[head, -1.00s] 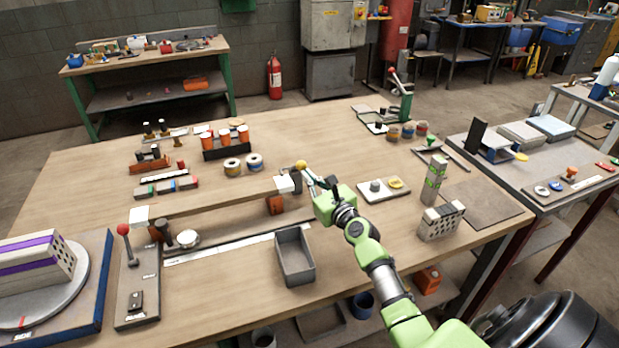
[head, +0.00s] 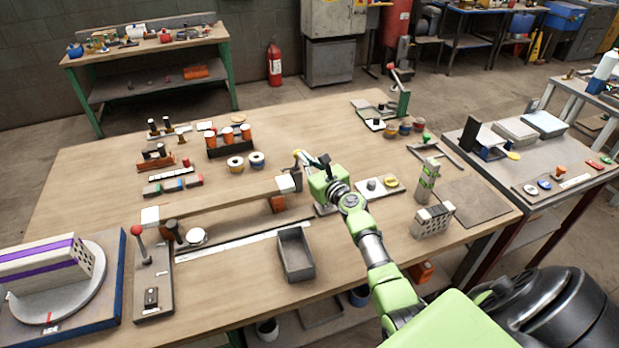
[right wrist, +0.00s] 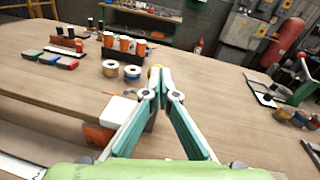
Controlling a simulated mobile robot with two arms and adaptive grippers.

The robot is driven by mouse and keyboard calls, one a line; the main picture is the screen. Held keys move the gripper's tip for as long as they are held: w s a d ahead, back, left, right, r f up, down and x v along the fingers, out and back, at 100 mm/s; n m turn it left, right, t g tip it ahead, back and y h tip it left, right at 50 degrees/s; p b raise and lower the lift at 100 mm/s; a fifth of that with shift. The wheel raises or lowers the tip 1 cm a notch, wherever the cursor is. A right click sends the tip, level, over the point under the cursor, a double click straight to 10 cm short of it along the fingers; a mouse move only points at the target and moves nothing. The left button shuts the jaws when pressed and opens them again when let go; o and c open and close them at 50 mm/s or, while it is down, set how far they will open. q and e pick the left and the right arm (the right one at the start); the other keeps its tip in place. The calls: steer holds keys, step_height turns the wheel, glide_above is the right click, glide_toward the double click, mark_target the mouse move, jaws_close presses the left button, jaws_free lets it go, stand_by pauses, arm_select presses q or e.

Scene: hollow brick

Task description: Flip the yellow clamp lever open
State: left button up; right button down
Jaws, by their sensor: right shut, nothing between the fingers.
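The yellow clamp lever (head: 297,153) shows as a small yellow end above a white block (head: 289,183) at the right end of the long board on the workbench. My right gripper (head: 306,157) is shut and empty, its fingertips at the yellow end from the right. Whether they touch it I cannot tell. In the right wrist view the closed fingertips (right wrist: 160,72) cover most of the yellow end (right wrist: 154,76). The lower part of the lever and its pivot are hidden behind the fingers. My left gripper is out of view.
A grey open tray (head: 295,255) stands in front of the clamp. Two tape rolls (head: 235,165) and a rack of orange-capped pieces (head: 228,143) are behind and left. A red-knobbed lever (head: 137,231) stands at the front left. A small plate (head: 380,187) lies right of my gripper.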

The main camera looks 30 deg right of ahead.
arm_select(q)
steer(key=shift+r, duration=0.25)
arm_select(e)
steer(key=shift+w+d+r, duration=0.15)
steer(key=shift+w+r, duration=0.15)
steer(key=shift+w, duration=0.3)
steer(key=shift+w+d+r, duration=0.1)
steer(key=shift+w+r, duration=0.25)
steer(key=shift+w, duration=0.3)
steer(key=shift+w+d+r, duration=0.15)
steer(key=shift+w+r, duration=0.15)
steer(key=shift+w, duration=0.3)
